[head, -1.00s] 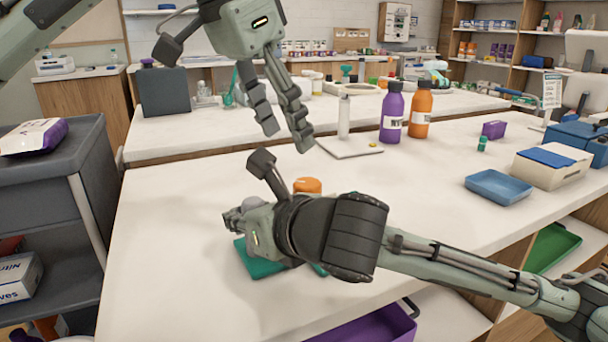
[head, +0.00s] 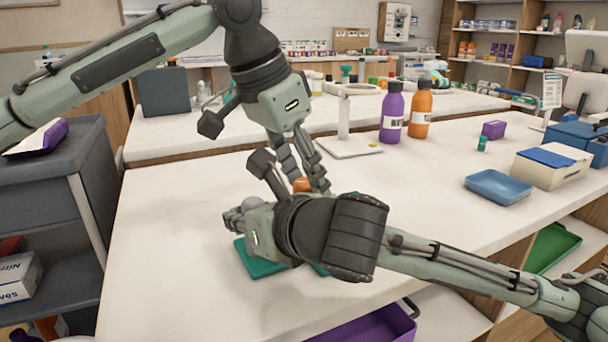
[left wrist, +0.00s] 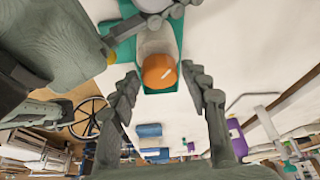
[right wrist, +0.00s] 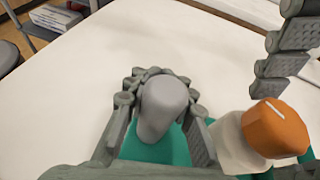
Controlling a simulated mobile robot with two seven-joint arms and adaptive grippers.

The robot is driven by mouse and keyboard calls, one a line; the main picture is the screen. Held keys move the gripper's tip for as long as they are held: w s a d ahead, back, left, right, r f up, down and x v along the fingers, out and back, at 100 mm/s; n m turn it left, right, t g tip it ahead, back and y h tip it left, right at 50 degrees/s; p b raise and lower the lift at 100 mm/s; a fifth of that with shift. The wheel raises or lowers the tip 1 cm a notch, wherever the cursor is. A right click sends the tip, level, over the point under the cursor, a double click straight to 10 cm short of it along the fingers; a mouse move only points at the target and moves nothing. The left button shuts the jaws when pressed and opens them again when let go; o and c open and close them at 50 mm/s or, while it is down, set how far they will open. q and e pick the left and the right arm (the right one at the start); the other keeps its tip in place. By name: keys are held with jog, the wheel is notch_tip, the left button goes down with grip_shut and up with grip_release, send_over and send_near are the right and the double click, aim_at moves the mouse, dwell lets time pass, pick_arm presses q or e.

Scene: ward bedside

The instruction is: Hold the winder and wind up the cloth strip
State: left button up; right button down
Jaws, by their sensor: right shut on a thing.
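The winder has a teal base (head: 258,268) on the white table, mostly hidden in the head view by my right gripper. A grey rounded post (right wrist: 162,105) stands on it. Beside the post is a white rounded body (right wrist: 235,150) topped by an orange knob (left wrist: 159,71). My right gripper (head: 234,216) is shut on the grey post. My left gripper (head: 307,187) points down over the orange knob. Its fingers are open, one on each side of the knob, apart from it in the left wrist view. I cannot make out the cloth strip for sure.
A white stand (head: 345,146) and purple (head: 391,118) and orange (head: 420,113) bottles are behind the grippers. A blue tray (head: 498,187) and a cream box (head: 549,170) lie to the right. A grey cart (head: 60,180) stands left. The table's left part is clear.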

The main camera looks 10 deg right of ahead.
pick_arm(q)
jog(key=c, duration=0.8)
jog(key=shift+m, duration=0.4)
jog(key=m+g, duration=0.1)
jog(key=m, duration=0.2)
jog(key=m+g, duration=0.1)
jog(key=m, duration=0.1)
jog(key=shift+w+m+g+h, duration=0.2)
jog(key=shift+m+g+h, duration=0.1)
jog(key=shift+m, duration=0.1)
jog(key=m+g, duration=0.1)
jog(key=m, duration=0.2)
jog(key=m+g, duration=0.1)
jog(key=m, duration=0.1)
jog(key=shift+w+m, duration=0.15)
jog(key=shift+m, duration=0.25)
jog(key=shift+y, duration=0.5)
jog(key=o, duration=1.2)
